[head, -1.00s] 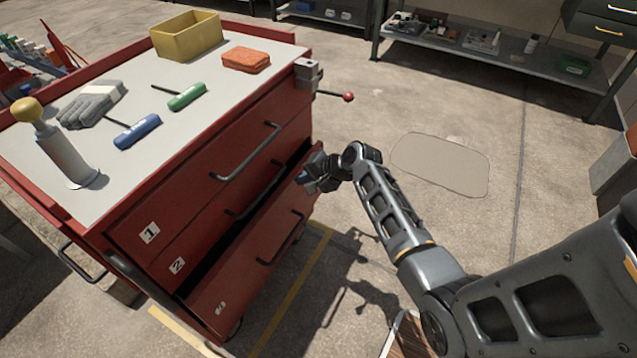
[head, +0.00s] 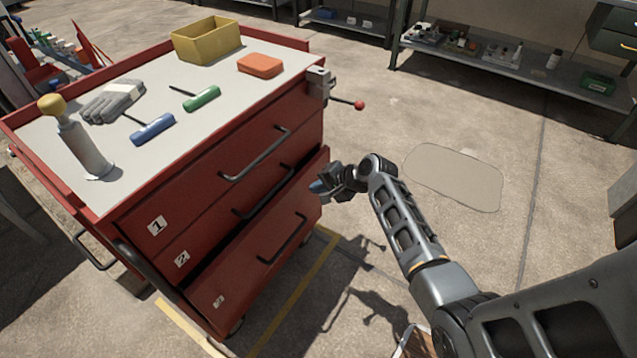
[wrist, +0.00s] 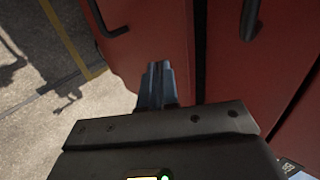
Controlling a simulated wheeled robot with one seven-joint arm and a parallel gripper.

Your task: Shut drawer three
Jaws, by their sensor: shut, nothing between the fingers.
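Drawer three (head: 247,268) is the lowest drawer of the red tool cart. It stands out from the cart with a dark gap above its front, while drawers one (head: 200,193) and two (head: 212,229) look flush. Its handle (head: 284,240) is a dark bar, and it also shows at the top left of the wrist view (wrist: 104,22). My gripper (head: 318,188) is shut and empty at the right end of drawer three's front, near its top edge. In the wrist view the closed fingertips (wrist: 158,68) point at the red front; I cannot tell whether they touch it.
The cart top (head: 130,165) holds a yellow bin (head: 207,42), an orange block (head: 260,65), gloves (head: 112,100), blue and green-handled tools and a yellow-knobbed cylinder (head: 82,145). A vise (head: 320,85) sits at the corner. Open floor lies right of the cart; shelves stand behind.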

